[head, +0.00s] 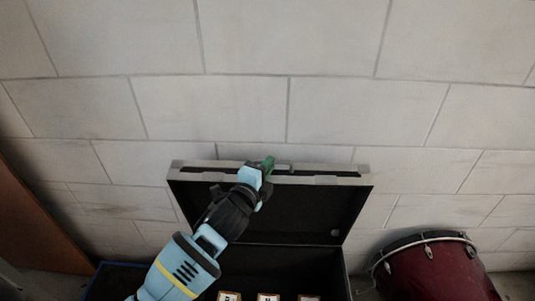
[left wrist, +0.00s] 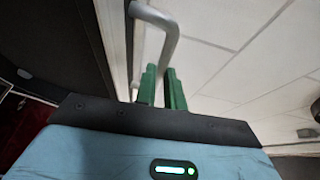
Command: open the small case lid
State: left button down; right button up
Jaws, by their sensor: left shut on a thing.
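The small case's lid (head: 305,212) stands raised, its black inner side facing me and its metal-edged rim at the top. My left gripper (head: 269,165) reaches up to the middle of that rim. In the left wrist view, the green fingers (left wrist: 162,82) are shut on the grey metal handle (left wrist: 168,27) at the lid's edge. The dark lid (left wrist: 50,35) fills the left of that view. The lower body of the case (head: 335,270) is partly hidden by my left arm and the frame's bottom edge. My right gripper is not in view.
Several labelled items (head: 268,297) show inside the case at the bottom. A red drum (head: 435,272) lies to the right. A brown panel (head: 40,235) stands at the left. A pale block wall (head: 220,100) rises behind the lid.

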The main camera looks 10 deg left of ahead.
pick_arm(q)
jog(key=shift+s+d+f+t, duration=0.1)
jog(key=shift+s+f+t, duration=0.05)
jog(key=shift+s, duration=0.45)
jog(key=shift+s+d+f+t, duration=0.1)
jog(key=shift+s+d, duration=0.05)
jog(key=shift+s, duration=0.4)
jog(key=shift+s+d+f+t, duration=0.1)
jog(key=shift+s+f+t, duration=0.05)
jog(key=shift+s, duration=0.45)
jog(key=c, duration=1.5)
grip_release()
jog(key=shift+r, duration=0.1)
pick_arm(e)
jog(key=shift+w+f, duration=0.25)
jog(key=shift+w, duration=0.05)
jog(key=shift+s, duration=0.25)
pick_arm(q)
jog(key=s, duration=0.2)
jog(key=s+a, duration=0.1)
jog(key=s, duration=0.4)
jog(key=shift+s+a+b, duration=0.3)
jog(key=shift+a+b, duration=0.05)
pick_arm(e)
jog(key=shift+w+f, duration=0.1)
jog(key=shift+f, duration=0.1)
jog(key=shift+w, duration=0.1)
